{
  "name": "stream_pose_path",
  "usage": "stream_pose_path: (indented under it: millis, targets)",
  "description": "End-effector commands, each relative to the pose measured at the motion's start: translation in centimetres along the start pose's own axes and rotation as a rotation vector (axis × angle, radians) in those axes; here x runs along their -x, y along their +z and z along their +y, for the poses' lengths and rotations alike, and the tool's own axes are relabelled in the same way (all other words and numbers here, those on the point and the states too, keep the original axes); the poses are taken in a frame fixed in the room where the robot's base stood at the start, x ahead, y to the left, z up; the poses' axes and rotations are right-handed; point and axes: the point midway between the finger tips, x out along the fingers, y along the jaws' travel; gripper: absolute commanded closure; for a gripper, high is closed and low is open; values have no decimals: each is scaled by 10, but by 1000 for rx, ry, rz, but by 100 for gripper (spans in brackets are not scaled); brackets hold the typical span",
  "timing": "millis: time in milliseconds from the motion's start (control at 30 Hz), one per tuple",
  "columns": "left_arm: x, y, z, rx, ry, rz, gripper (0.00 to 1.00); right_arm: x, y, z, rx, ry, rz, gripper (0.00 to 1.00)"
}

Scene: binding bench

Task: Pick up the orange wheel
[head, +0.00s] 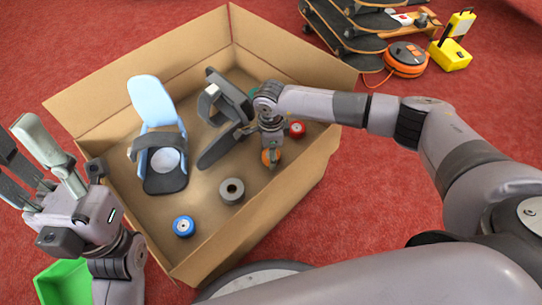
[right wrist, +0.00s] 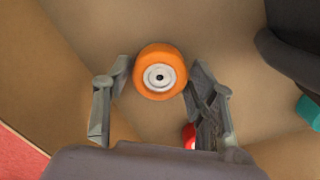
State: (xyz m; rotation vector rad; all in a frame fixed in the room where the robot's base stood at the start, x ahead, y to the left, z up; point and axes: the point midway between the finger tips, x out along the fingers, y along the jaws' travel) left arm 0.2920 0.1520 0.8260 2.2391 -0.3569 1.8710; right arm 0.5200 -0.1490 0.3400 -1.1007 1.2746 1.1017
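The orange wheel (right wrist: 160,72) lies on the floor of a cardboard box, its pale hub facing up in the right wrist view. In the head view the orange wheel (head: 268,157) shows partly behind my right gripper (head: 272,160), which points down into the box. In the right wrist view the fingers of my right gripper (right wrist: 153,90) are spread, one on each side of the wheel's near part. I cannot tell whether they touch it. My left gripper (head: 42,158) is open and empty, raised at the left outside the box.
The cardboard box (head: 160,52) also holds a blue wheel (head: 184,227), a grey wheel (head: 231,190), a red wheel (head: 297,129), a light-blue binding (head: 150,100) and a dark binding (head: 228,97). A green bin (head: 62,283) stands at lower left. Skateboards (head: 345,30) are stacked beyond.

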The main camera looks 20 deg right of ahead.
Motion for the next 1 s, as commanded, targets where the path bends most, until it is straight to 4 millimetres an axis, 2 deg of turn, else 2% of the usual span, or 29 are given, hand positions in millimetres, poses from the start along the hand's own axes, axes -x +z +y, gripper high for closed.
stream_pose_path:
  millis: [67, 467, 767, 1000]
  targets:
    - [1, 0, 0, 0, -2, -2, 60, 0, 0, 0, 0, 0, 0, 56]
    - [4, 1, 0, 0, -7, -14, 60, 0, 0, 0, 0, 0, 0, 82]
    - [3, 3, 0, 0, -6, -15, 60, 2, 0, 0, 0, -1, 0, 83]
    - [-6, -2, 0, 0, -6, -3, 60, 25, 0, -1, 0, -2, 0, 83]
